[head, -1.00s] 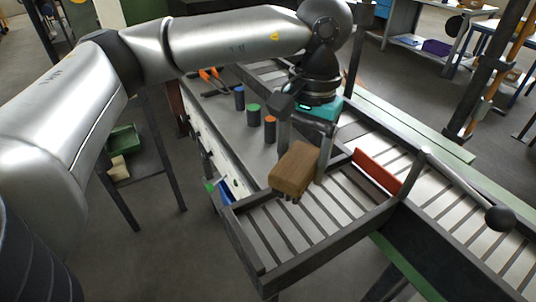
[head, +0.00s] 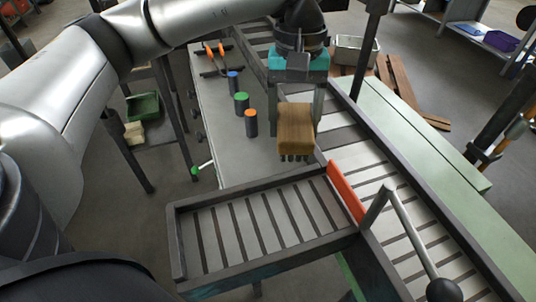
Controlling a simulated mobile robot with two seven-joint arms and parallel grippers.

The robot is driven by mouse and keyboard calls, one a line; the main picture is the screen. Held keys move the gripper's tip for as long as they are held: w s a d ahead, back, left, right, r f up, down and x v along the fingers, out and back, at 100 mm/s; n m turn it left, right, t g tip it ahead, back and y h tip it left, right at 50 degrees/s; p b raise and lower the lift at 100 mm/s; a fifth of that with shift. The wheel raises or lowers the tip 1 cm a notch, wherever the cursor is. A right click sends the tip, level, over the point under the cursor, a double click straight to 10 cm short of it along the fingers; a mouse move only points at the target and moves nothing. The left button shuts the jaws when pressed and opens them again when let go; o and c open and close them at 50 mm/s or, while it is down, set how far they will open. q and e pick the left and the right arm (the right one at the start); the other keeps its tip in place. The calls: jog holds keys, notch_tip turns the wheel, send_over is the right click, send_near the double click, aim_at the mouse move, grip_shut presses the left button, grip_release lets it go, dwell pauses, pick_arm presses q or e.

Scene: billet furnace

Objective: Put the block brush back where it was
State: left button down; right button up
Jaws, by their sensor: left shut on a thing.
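The block brush (head: 296,130) has a brown wooden block with dark bristles pointing down. My left gripper (head: 298,104) is shut on it, with one finger on each side of the block. The brush hangs in front of the grey bench top (head: 218,125), near the inner corner where the slatted side tray (head: 262,222) meets the main slatted track. It appears to be held above these surfaces; I cannot tell the exact height. My right gripper is not in view.
Blue-, green- and orange-capped cylinders (head: 251,123) stand on the bench left of the brush. Orange-handled tongs (head: 214,58) lie behind them. A red plate (head: 346,191) stands upright at the tray's right end. A lever with a black knob (head: 443,290) rises at the lower right. The slatted tray is empty.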

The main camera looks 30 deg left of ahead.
pick_arm(q)
jog(key=a+r+n+p, duration=0.3)
jog(key=a+r+n, duration=0.1)
jog(key=n, duration=0.5)
notch_tip(320, 180, up, 3)
jog(key=n+t+p, duration=0.1)
jog(key=n+p, duration=0.2)
jog(key=n, duration=0.6)
send_over(257, 163)
notch_tip(257, 163, down, 20)
jog(key=shift+a+r+b, duration=0.15)
jog(key=shift+b, duration=0.5)
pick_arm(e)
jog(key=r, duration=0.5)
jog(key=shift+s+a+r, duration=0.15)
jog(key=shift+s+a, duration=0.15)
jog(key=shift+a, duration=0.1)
pick_arm(q)
grip_release()
jog(key=r, duration=0.8)
jog(key=a+r, duration=0.1)
jog(key=r, duration=0.3)
jog(key=shift+s, duration=0.3)
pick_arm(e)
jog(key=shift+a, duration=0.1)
